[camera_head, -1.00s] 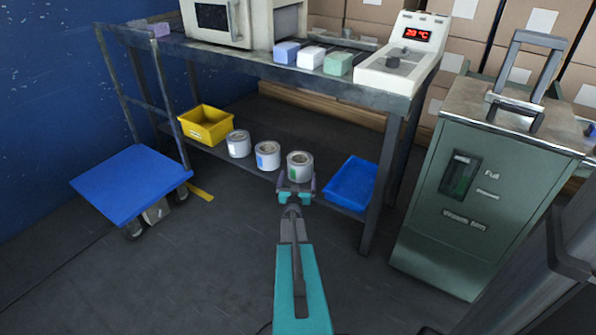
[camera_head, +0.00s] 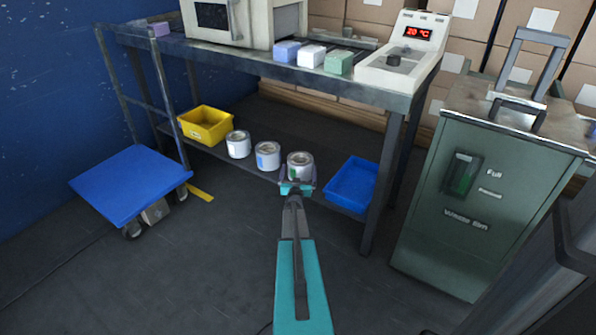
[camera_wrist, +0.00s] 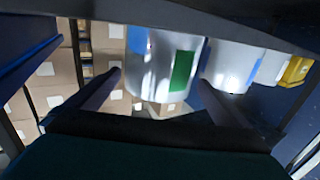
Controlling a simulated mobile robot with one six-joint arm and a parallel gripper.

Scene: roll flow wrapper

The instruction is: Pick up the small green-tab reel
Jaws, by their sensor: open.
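The small green-tab reel (camera_head: 300,163) is a white cylinder with a hollow top. It stands upright on the lower shelf, rightmost of three similar reels. My gripper (camera_head: 297,184) is at its near side, with open jaws. In the wrist view, the reel's white side with its green tab (camera_wrist: 182,70) shows beyond and between the two separated fingers (camera_wrist: 158,84). The picture there looks upside down. The fingers reach toward the reel's sides; whether they touch it I cannot tell. The gripper partly hides the reel's lower front in the head view.
Two blue-tab or similar reels (camera_head: 267,155) (camera_head: 238,144) stand to the left. A yellow bin (camera_head: 205,125) is farther left, and a blue bin (camera_head: 352,185) is close on the right. The upper tabletop (camera_head: 370,92) overhangs the shelf. A green waste bin (camera_head: 480,200) stands at right.

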